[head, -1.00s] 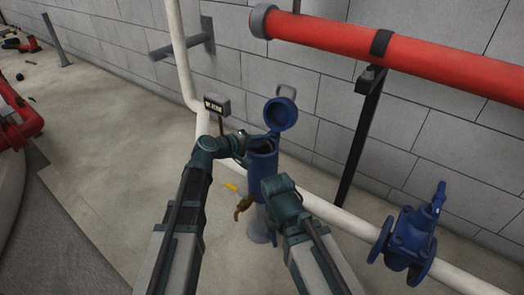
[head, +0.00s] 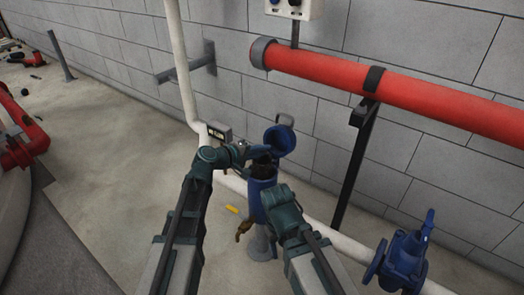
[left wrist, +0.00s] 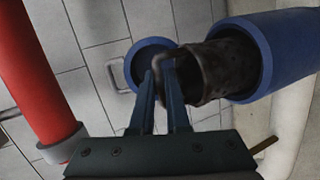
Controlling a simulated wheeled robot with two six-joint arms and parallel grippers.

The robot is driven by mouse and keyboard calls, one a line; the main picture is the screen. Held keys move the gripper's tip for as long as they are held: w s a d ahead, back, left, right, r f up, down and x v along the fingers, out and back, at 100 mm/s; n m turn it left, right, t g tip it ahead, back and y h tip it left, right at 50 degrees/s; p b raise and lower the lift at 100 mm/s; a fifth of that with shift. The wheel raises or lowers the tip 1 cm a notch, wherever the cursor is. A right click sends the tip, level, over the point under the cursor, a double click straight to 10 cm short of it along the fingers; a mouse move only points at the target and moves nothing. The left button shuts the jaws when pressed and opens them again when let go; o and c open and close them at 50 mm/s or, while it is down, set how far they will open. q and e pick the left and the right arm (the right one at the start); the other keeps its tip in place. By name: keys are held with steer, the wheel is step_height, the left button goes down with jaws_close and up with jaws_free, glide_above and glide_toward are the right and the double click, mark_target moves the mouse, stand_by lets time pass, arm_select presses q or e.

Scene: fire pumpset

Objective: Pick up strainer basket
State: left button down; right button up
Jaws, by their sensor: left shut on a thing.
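The strainer basket (left wrist: 210,72) is a dark, brownish mesh cylinder with a wire handle. In the left wrist view it sticks partly out of the open mouth of the blue strainer body (left wrist: 281,55); its lower end is hidden inside. My left gripper (left wrist: 160,70) is shut on the basket's handle. In the head view the left gripper (head: 243,149) is at the top of the strainer body (head: 259,205), with the dark basket (head: 262,166) showing at the rim. The blue hinged lid (head: 279,139) stands open behind. My right arm's wrist covers the body's right side; its fingers are hidden.
A red pipe (head: 400,100) runs along the block wall on a black bracket (head: 354,160). A white pipe (head: 185,75) passes behind the strainer. A blue valve (head: 403,258) stands at right. A yellow handle (head: 232,209) lies left of the strainer body.

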step_height(320, 180, up, 11)
steer(key=p, duration=1)
steer(key=shift+s+a, duration=0.1)
